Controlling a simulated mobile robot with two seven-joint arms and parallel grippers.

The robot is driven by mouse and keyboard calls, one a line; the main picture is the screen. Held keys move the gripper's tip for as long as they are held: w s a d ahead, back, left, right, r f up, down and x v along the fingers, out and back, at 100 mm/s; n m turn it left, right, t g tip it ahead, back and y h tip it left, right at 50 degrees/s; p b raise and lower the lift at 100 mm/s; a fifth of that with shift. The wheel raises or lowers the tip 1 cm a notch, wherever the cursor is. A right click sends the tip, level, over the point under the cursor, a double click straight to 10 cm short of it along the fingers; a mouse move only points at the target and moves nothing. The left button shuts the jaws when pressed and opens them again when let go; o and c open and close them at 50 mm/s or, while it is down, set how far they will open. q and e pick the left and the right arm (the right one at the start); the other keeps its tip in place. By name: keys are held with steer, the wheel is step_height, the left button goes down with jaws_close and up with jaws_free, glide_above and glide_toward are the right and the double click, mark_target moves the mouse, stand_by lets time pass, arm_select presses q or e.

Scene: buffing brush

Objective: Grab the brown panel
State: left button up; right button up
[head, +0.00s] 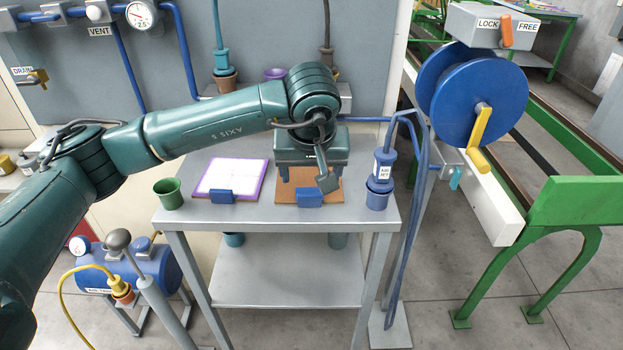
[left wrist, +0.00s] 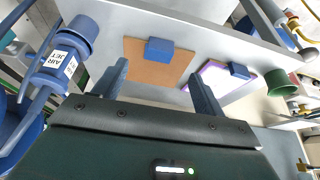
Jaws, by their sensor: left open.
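The brown panel (head: 287,193) lies flat on the grey table, with a blue block (head: 309,198) on its front edge. In the left wrist view the brown panel (left wrist: 150,70) shows between my fingers, with its blue block (left wrist: 159,50) beyond the fingertips. My left gripper (head: 310,178) is above the panel, pointing down, open and empty. It hides the rear part of the panel in the head view. Whether the fingertips touch the panel cannot be told. My right gripper is in neither view.
A purple-edged white panel (head: 231,179) with a blue block lies left of the brown one. A green cup (head: 169,193) stands at the table's left end. A blue air-jet holder (head: 379,195) with hoses is at the right end. A blue reel (head: 478,103) stands farther right.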

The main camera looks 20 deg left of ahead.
mark_target(309, 194)
arm_select(q)
steer(key=x, duration=0.4)
steer(key=shift+w+f, duration=0.1)
steer(key=shift+f, duration=0.25)
steer(key=shift+w+a+p+x, duration=0.1)
steer(key=shift+p+x, duration=0.25)
steer(key=shift+x, duration=1)
steer(key=shift+w+a+p+x, duration=0.15)
steer(key=shift+p+x, duration=0.2)
steer(key=shift+x, duration=1)
steer(key=shift+r, duration=0.15)
steer(key=shift+c, duration=0.4)
steer(key=c, duration=1)
